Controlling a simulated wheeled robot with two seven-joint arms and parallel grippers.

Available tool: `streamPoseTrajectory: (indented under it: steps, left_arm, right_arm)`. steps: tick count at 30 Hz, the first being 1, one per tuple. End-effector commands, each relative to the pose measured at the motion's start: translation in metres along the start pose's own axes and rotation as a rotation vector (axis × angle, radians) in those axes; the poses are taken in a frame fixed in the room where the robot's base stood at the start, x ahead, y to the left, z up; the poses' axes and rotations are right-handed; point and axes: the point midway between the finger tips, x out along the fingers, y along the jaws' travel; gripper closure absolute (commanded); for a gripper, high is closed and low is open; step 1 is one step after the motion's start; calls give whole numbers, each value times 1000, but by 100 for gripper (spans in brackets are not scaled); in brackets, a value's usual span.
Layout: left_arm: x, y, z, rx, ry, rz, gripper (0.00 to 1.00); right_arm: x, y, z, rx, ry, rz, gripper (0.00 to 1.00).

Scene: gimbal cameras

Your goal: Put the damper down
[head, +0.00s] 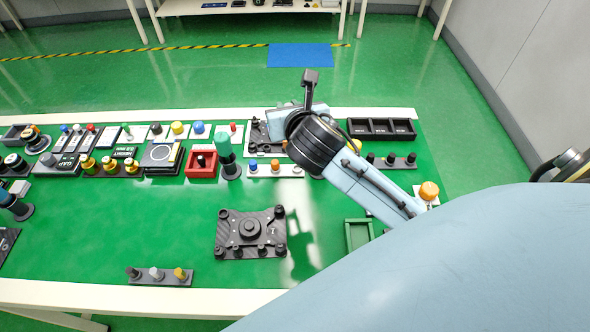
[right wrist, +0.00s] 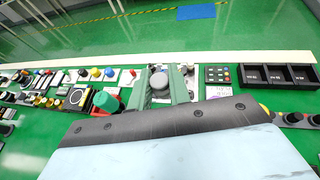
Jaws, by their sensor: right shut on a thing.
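My right gripper (head: 284,122) is over the back row of the table, and its fingertips are mostly hidden by its own body in the head view. In the right wrist view its two grey-green fingers (right wrist: 162,78) are shut on a small grey thing (right wrist: 160,83), taken to be the damper, which is partly hidden. A carbon plate (head: 232,247) lies in the middle of the green table, with dark round pieces at its corners and a round part at its centre. My left gripper is not in view.
A strip with three pegs (head: 157,276) lies near the front edge. A teal-topped post (head: 224,145) and a red tray (head: 201,170) stand left of the gripper. Black bins (head: 380,130) and a green tray (head: 358,236) are at the right. The table is clear left of the plate.

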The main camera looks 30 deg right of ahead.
Motion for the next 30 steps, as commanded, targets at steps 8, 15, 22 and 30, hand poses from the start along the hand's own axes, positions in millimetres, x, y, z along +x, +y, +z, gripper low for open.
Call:
streamPoseTrajectory:
  steps: [8,15,22,30]
  left_arm:
    - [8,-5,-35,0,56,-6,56]
    - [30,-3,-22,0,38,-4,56]
    - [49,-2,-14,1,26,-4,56]
    - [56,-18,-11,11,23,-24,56]
  right_arm:
    - [25,-23,-32,44,4,-101,100]
    - [50,-23,-91,43,6,-102,100]
    - [70,-23,-138,43,2,-101,100]
    - [78,-22,-156,43,0,-99,100]
